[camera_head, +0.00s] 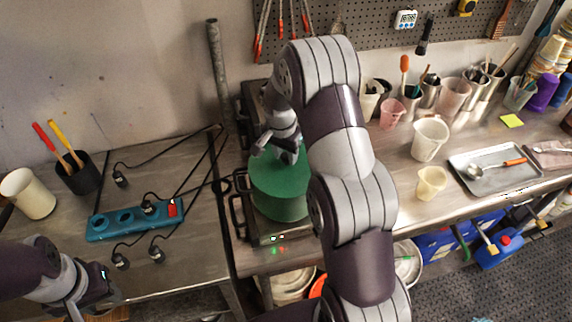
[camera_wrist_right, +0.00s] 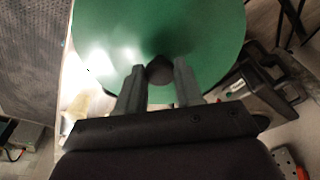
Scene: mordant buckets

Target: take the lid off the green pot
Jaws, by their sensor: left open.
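The green pot (camera_head: 283,207) stands on a dark hot plate at the left end of the right-hand bench, partly hidden behind my right arm. Its green lid (camera_head: 268,172) covers it. In the right wrist view the lid (camera_wrist_right: 105,40) fills the top, with a dark round knob (camera_wrist_right: 160,70) in its middle. My right gripper (camera_wrist_right: 160,78) has one finger on each side of this knob, seemingly against it. In the head view my right gripper (camera_head: 285,150) is over the lid, its fingertips hard to see. My left gripper (camera_head: 95,296) is open and empty at the lower left, away from the pot.
A blue power strip (camera_head: 135,219) with black cables lies on the left bench near a white mug (camera_head: 28,193) and a black cup (camera_head: 80,174). Right of my arm are a yellow cup (camera_head: 432,183), a beaker (camera_head: 429,139) and a metal tray (camera_head: 500,184).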

